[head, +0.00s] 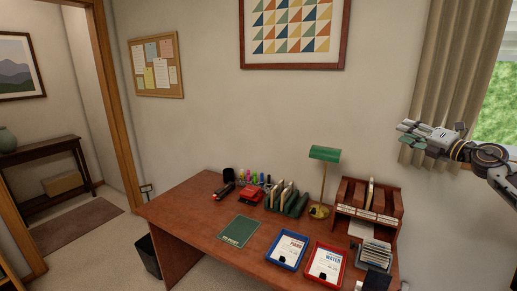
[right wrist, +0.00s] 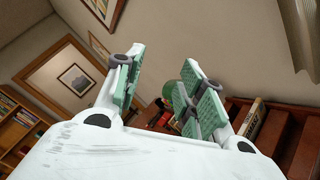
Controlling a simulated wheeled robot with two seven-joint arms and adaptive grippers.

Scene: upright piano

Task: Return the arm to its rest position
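My right arm comes in from the right edge of the head view. Its gripper (head: 404,134) is raised well above the desk's right side, in front of the curtain, with its tip toward the left. In the right wrist view the two green-padded fingers of the gripper (right wrist: 160,88) stand apart with nothing between them. My left arm and left gripper do not show.
The wooden desk (head: 190,221) holds a green lamp (head: 325,154), a sorter (head: 393,206), a blue tray (head: 270,262), a red tray (head: 307,274) and a green mat (head: 240,231). A curtain (head: 450,70) hangs behind the gripper. The air above the desk is clear.

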